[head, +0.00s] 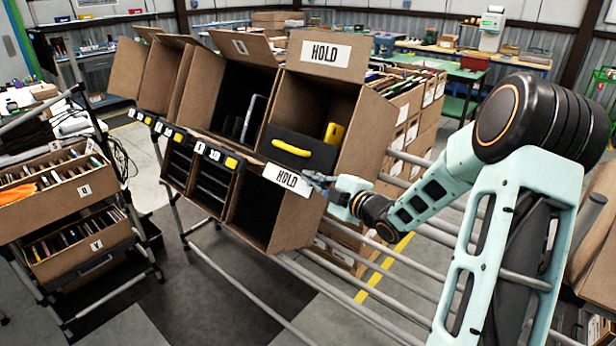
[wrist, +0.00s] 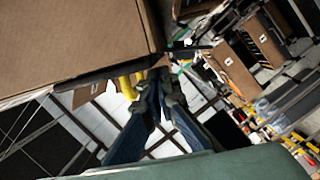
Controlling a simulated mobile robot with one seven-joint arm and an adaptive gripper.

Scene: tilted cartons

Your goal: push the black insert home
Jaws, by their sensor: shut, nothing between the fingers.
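The black insert (head: 306,158) shows in the head view at the mouth of the upper HOLD carton (head: 362,140). It has a yellow handle (head: 292,147) on its front face, which stands at the carton's lower front edge. How deep it sits cannot be told. My gripper (head: 312,180) is shut and empty, below and right of the handle, close to the lower HOLD label (head: 287,179). In the wrist view my gripper (wrist: 163,82) shows its blue fingers together, just right of a yellow handle (wrist: 127,87). A brown carton side (wrist: 70,40) fills the upper left there.
Tilted open cartons (head: 205,85) stand in a row to the left on a pipe rack (head: 340,290). A lower HOLD carton (head: 298,222) sits beneath. A yellow object (head: 334,134) lies inside the upper carton. A cart with filled boxes (head: 60,190) stands at far left.

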